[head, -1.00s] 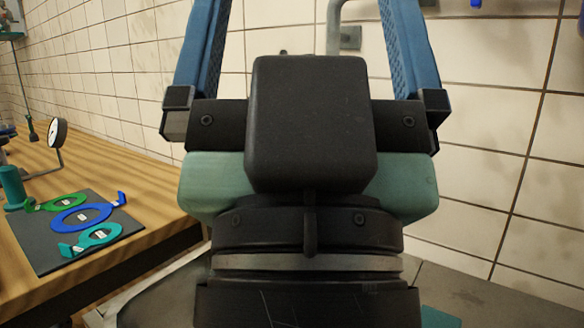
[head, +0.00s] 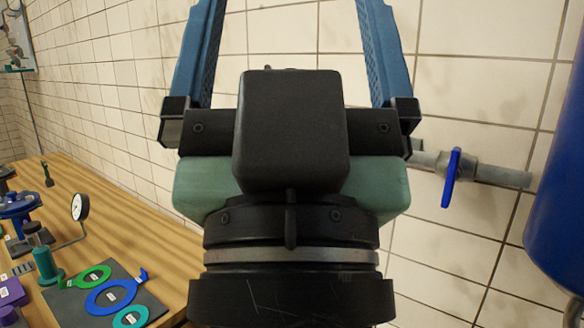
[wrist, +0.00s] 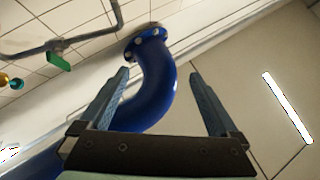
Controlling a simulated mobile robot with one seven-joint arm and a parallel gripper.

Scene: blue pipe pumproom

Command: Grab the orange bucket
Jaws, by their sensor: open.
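No orange bucket shows in the head view or the wrist view. My gripper (head: 285,15) is open and empty in the middle of the head view, its two blue fingers pointing up in front of the tiled wall. In the wrist view my gripper (wrist: 160,85) also shows its fingers spread wide, with nothing between them close by. A blue bent pipe (wrist: 158,85) shows beyond the fingers there. My wrist hides the middle of the head view.
A wooden workbench (head: 110,205) at left holds a pressure gauge (head: 79,207), a dark mat (head: 150,298) with coloured rings, and a blue valve part (head: 18,205). A pipe with a blue-handled valve (head: 452,178) runs along the wall. A large blue body (head: 560,190) stands at the right edge.

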